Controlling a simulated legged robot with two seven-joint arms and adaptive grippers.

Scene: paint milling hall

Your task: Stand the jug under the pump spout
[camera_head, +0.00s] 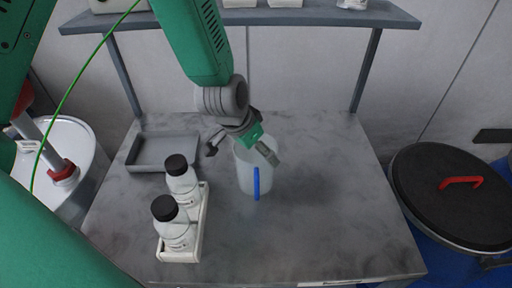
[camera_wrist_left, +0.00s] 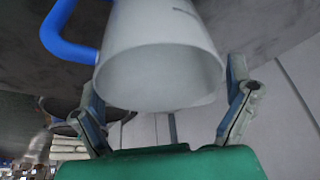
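The jug (camera_head: 253,178) is a pale, translucent vessel with a blue handle, upright on the grey table with its handle toward me. In the left wrist view, the jug (camera_wrist_left: 165,55) shows its round rim between my two fingers. My left gripper (camera_head: 240,149) is at the jug's top, with one finger left of it and the other overlapping its rim. The fingers look open; contact cannot be told. The pump (camera_head: 57,160), a grey tube with red parts, stands on a pale drum (camera_head: 75,140) at the left. Its spout is not clear. My right gripper is not in view.
A white rack (camera_head: 201,232) with two black-capped bottles (camera_head: 181,178) stands left and in front of the jug. A grey tray (camera_head: 165,151) lies behind it. A shelf (camera_head: 290,17) spans the back. A black-lidded blue drum (camera_head: 455,190) is at right. The table's right side is clear.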

